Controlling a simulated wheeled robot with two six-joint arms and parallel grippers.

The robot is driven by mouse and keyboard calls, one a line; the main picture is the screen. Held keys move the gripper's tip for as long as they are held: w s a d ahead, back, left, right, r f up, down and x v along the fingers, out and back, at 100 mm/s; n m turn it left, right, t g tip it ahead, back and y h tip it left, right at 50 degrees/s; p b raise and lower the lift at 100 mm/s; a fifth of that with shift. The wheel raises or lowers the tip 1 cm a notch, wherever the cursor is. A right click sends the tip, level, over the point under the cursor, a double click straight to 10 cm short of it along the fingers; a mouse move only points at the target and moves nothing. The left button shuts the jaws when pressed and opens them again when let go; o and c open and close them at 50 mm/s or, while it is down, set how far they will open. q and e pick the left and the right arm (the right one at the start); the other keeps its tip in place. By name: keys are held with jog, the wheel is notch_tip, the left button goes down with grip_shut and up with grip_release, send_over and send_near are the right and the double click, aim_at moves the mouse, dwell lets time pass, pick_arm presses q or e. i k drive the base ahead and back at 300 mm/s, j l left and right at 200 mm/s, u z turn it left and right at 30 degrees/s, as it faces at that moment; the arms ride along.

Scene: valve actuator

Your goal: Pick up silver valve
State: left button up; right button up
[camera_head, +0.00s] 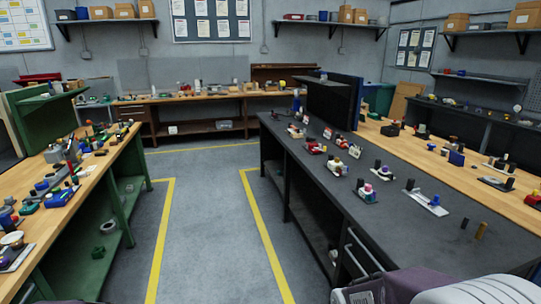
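Several small valve-like parts stand in a row on the dark workbench (400,237) at the right. Another nearby part has a purple top (368,188). Others with red and white pieces, such as a red and white part (313,148), stand farther back. They are too small for me to tell which is the silver valve. Neither gripper shows, though parts that may be my own arms fill the bottom right corner.
A wooden-topped green bench (70,205) with many loose parts stands at the left. A long wooden bench (200,95) runs along the back wall. Clear grey floor (205,220) with yellow lines lies between the side benches. A wooden worktop (415,150) adjoins the dark workbench.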

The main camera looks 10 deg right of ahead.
aim_at(332, 255)
jog(key=i+z, duration=0.15)
jog(key=i, duration=0.3)
jog(key=i+j+z, duration=0.15)
jog(key=i, duration=0.3)
jog(key=i+j+z, duration=0.15)
jog(key=i, duration=0.25)
jog(key=i+j+z, duration=0.15)
jog(key=i, duration=0.3)
jog(key=i+j+z, duration=0.3)
jog(key=i+z, duration=0.2)
jog(key=i+j+z, duration=0.3)
jog(key=j+z, duration=0.15)
jog(key=i+j+z, duration=0.3)
jog(key=j+z, duration=0.2)
